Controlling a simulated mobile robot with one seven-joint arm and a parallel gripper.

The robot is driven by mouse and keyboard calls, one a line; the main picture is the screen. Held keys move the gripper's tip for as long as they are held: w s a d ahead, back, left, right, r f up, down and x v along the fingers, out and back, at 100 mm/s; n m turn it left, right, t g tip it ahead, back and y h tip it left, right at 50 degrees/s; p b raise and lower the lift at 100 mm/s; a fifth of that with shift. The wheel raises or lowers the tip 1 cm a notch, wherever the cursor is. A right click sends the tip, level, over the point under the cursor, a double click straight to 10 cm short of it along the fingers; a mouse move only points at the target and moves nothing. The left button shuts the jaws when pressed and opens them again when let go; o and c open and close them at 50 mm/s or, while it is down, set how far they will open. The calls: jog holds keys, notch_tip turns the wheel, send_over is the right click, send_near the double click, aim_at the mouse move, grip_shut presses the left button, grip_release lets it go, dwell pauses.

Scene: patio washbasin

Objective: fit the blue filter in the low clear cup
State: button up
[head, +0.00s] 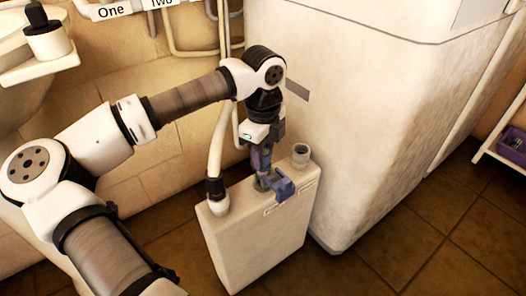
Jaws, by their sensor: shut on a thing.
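My gripper (265,172) points down over the top of a pale box-shaped stand. It is shut on what looks like the blue filter (284,188), a blocky blue piece at the stand's front edge. A small greenish see-through piece (262,183) sits right beside the blue piece, under the fingers; it may be the low clear cup, partly hidden. A taller greyish clear cup (300,155) stands upright at the stand's back right corner, apart from the gripper. I cannot tell whether the filter touches or enters the low cup.
The stand (250,243) carries small labels along its top front edge. A white hose with a black fitting (215,188) meets its left end. A large pale cabinet (360,110) rises close behind and right. Pipes run along the tiled wall. Tiled floor is clear at the right front.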

jog(key=shift+f+b, duration=0.5)
jog(key=shift+f, duration=0.1)
jog(key=o, duration=0.7)
jog(key=shift+r+p, duration=3.1)
jog(key=shift+r, duration=1.85)
jog(key=shift+r+p, duration=0.3)
jog(key=shift+r, duration=0.25)
jog(key=shift+d, duration=0.1)
